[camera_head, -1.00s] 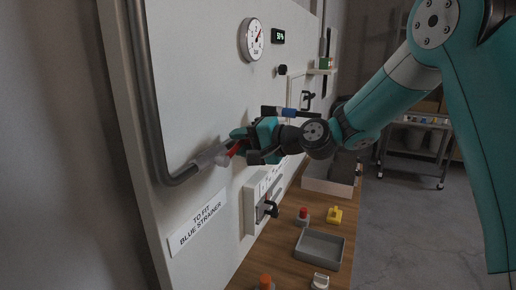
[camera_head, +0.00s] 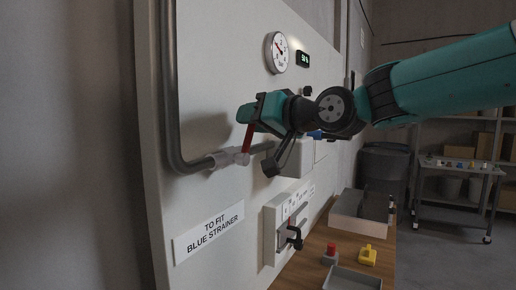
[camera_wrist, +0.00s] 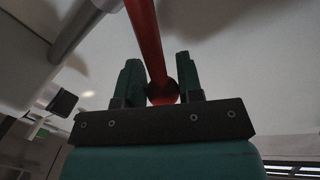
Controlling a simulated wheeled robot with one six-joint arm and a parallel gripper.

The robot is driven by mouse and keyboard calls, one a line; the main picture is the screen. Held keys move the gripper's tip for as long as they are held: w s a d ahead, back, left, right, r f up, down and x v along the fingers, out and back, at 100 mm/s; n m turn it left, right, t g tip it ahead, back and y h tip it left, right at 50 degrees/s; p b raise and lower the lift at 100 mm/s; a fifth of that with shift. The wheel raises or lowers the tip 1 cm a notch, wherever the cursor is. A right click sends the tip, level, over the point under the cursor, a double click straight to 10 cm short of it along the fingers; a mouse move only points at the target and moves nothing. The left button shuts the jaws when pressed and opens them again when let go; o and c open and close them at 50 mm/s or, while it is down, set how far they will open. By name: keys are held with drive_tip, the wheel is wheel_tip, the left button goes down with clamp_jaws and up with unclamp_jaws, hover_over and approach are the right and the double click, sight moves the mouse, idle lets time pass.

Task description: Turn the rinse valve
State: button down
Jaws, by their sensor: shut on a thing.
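In the head view the gripper hides the lever's tip.
A dial gauge (camera_head: 277,52) and a green digital display (camera_head: 303,58) are above. A label, "TO FIT BLUE STRAINER" (camera_head: 209,232), is below. A slotted bracket with a dark clamp (camera_head: 291,236) is lower right. The wooden bench (camera_head: 318,243) holds a grey tray (camera_head: 351,280), a red-topped part (camera_head: 331,254) and a yellow part (camera_head: 367,255).

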drive_tip(key=shift+s+a+r+n+t+y+b, duration=0.15)
drive_tip(key=shift+s+a+n+b, duration=0.3)
drive_tip(key=shift+n+b, duration=0.6)
drive_tip(key=shift+s+a+r+n+t+y+b, duration=0.1)
drive_tip(key=shift+s+a+r+n+t+b, duration=0.15)
drive_tip(key=shift+s+n+b, duration=0.8)
drive_tip(key=shift+s+a+r+n+t+y+b, duration=0.15)
drive_tip(key=shift+a+n+b, duration=0.3)
drive_tip(key=shift+b, duration=1.1)
drive_tip(key=c, duration=0.8)
unclamp_jaws()
drive_tip(key=shift+o, duration=0.2)
drive_tip(key=shift+w, duration=0.1)
drive_tip(key=shift+f, duration=0.1)
drive_tip(key=b+v, duration=1.3)
drive_tip(key=v, duration=0.4)
drive_tip(key=shift+d, duration=0.15)
